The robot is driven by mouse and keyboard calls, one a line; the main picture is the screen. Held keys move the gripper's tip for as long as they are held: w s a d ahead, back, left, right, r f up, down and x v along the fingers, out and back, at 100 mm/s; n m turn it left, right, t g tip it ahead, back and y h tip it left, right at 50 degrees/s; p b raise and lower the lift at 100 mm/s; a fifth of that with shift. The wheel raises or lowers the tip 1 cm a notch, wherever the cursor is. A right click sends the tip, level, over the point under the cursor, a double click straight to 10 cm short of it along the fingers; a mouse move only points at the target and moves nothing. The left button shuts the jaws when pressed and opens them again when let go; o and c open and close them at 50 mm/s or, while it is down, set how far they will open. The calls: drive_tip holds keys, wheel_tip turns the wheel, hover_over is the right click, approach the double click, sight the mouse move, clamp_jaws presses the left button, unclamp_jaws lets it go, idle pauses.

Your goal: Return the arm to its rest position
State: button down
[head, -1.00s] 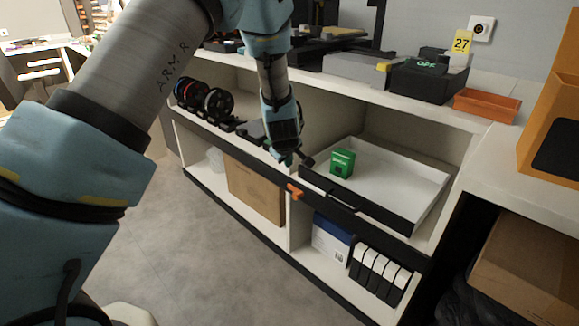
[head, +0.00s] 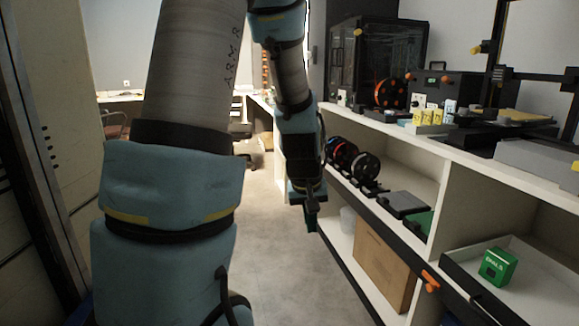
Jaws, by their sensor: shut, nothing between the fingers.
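My arm reaches up and forward through the left and middle of the head view. My gripper (head: 311,216) hangs at the end of it, over the open floor just left of the shelf unit's front edge. The gripper is small and dark here, shut, with nothing held in it. It is apart from the shelves and from the things on them.
A shelf unit (head: 468,185) runs along the right. Spools (head: 366,166) and a cardboard box (head: 384,265) sit on the shelves. The floor (head: 280,265) ahead is clear.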

drive_tip(key=s+a+r+g+y, duration=0.1)
drive_tip(key=s+a+r, duration=0.1)
drive_tip(key=s+a, duration=0.9)
wheel_tip(320, 180, up, 16)
drive_tip(key=w+a+m+p, duration=0.1)
drive_tip(key=w+p, duration=0.1)
drive_tip(key=p, duration=1.3)
drive_tip(key=shift+w+f+p, duration=0.15)
drive_tip(key=shift+w+p, duration=0.05)
drive_tip(key=shift+p, duration=0.2)
